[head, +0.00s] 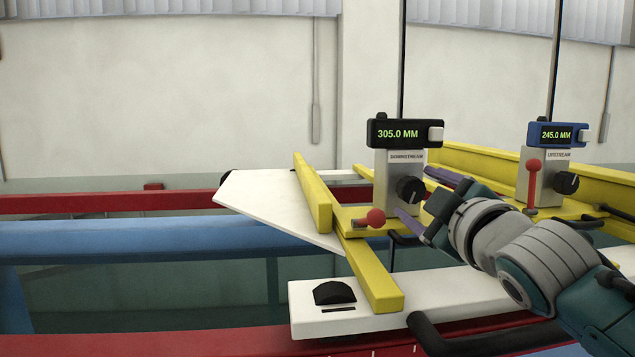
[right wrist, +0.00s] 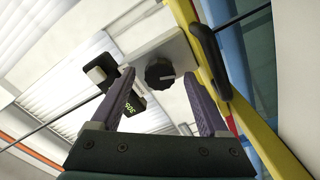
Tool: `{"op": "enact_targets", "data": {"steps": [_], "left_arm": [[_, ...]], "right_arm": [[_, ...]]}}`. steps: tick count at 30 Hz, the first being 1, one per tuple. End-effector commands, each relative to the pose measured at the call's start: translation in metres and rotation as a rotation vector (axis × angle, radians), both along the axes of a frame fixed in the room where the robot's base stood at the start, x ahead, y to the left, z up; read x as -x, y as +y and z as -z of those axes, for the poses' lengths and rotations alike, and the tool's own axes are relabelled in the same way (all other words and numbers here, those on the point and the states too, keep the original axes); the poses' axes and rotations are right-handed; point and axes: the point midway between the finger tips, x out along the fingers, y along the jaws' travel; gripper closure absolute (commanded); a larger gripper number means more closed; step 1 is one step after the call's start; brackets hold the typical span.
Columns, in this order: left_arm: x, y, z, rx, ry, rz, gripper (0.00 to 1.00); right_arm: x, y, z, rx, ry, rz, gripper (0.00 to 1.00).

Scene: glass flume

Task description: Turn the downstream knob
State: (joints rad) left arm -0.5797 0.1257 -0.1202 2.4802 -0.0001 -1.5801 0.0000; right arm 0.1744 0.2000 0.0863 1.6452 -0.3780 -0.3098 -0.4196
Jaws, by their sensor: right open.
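The downstream knob (head: 410,189) is a black round knob on the grey block labelled DOWNSTREAM (head: 385,180), under a display reading 305.0 MM (head: 397,134). My right gripper (head: 413,192) reaches in from the right with its purple fingers spread at the knob. In the right wrist view the knob (right wrist: 159,74) shows between the two open fingertips (right wrist: 159,77), its pale mark pointing to the right. Nothing is held, and I cannot tell whether a finger touches it. My left gripper is not in view.
Yellow rails (head: 370,272) and a white beam (head: 430,297) lie below.

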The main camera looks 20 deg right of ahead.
Motion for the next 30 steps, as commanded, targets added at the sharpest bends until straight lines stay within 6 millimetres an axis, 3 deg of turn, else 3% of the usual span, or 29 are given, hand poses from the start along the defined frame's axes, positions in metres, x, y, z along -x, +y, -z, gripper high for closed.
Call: {"op": "enact_targets", "data": {"steps": [13, 30], "left_arm": [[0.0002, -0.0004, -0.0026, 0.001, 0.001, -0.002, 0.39], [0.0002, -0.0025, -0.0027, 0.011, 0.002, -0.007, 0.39]], "right_arm": [[-0.0093, -0.0021, 0.0002, -0.001, 0.000, 0.000, 0.22], [-0.0091, -0.0020, 0.0002, -0.001, 0.001, -0.001, 0.85]]}}
